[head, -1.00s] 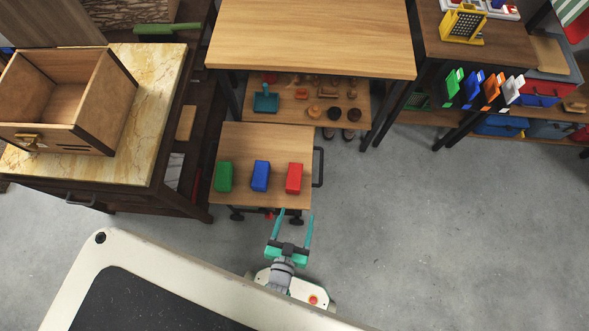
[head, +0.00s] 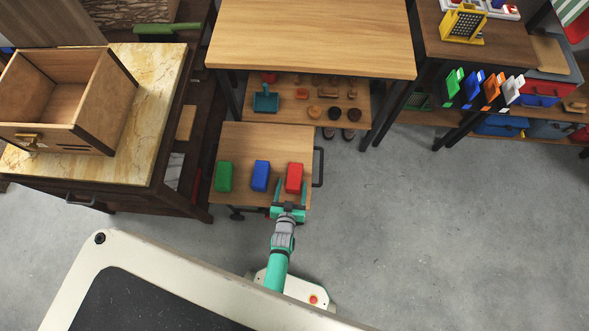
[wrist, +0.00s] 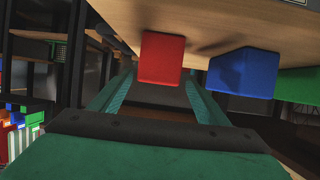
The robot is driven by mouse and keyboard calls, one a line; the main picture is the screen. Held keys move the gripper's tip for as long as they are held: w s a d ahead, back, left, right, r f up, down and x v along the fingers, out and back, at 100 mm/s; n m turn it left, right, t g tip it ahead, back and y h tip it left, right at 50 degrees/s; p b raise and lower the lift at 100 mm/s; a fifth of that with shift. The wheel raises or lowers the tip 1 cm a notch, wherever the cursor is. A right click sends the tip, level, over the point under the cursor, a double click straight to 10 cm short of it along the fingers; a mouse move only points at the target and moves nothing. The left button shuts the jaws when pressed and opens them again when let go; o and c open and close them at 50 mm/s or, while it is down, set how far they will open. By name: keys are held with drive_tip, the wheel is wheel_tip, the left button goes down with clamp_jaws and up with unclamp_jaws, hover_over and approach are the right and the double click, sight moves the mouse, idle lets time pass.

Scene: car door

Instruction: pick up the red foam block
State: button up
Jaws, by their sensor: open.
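The red foam block (head: 294,175) stands at the right of a row on a small wooden table. My gripper (head: 290,192) is open at the table's front edge, its teal fingers pointing at the red block. In the wrist view the red block (wrist: 162,58) shows ahead between the two fingertips of my gripper (wrist: 158,88). Whether the fingers overlap its sides or touch it, I cannot tell.
A blue block (head: 260,176) stands just left of the red one, and a green block (head: 223,176) farther left. The small wooden table (head: 265,138) has a dark handle (head: 319,167) on its right side. Open floor (head: 430,230) lies to the right.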

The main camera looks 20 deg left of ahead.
sight(294, 177)
drive_tip(key=x, duration=0.4)
drive_tip(key=shift+w+d, duration=0.2)
drive_tip(key=shift+w+a+f, duration=0.2)
drive_tip(key=shift+w+f, duration=0.05)
drive_tip(key=shift+w, duration=0.3)
drive_tip(key=c, duration=1.1)
